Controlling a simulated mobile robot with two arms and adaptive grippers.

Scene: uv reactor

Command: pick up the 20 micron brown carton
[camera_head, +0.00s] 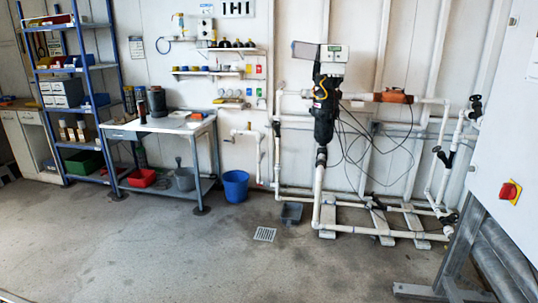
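Several small upright brown and white items (72,132), possibly cartons, stand on a middle shelf of the blue shelf rack (84,60) at the far left. They are too small for me to read any label, so I cannot tell which is the 20 micron one. Neither of my grippers is in view.
A blue bucket (235,186) stands on the floor. White pipework (318,190) fills the right. The front floor (190,255) is clear.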

